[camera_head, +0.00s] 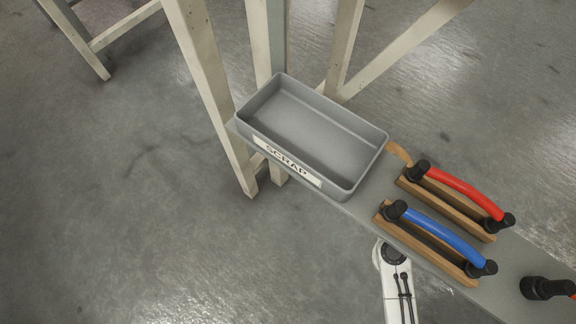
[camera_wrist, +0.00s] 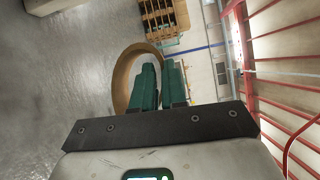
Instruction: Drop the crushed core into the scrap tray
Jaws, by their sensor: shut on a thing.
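The scrap tray (camera_head: 275,150) is a grey open box with a SCRAP label on its near side. It sits at the left end of a narrow grey shelf in the head view, and its inside is empty. My gripper (camera_wrist: 159,70) shows in the wrist view with two dark green fingers close together. It is shut on the crushed core (camera_wrist: 122,76), a brown, bent, open loop of thin wall. The fingers hide part of the loop. My gripper and the held core do not show in the head view, so their place relative to the tray cannot be told.
Right of the tray, a red-handled tool (camera_head: 463,189) and a blue-handled tool (camera_head: 440,234) rest in wooden holders. A black-ended tool (camera_head: 545,288) lies farther right. A curved brown piece (camera_head: 401,152) shows beside the tray's right corner. Pale wooden legs (camera_head: 207,90) stand behind.

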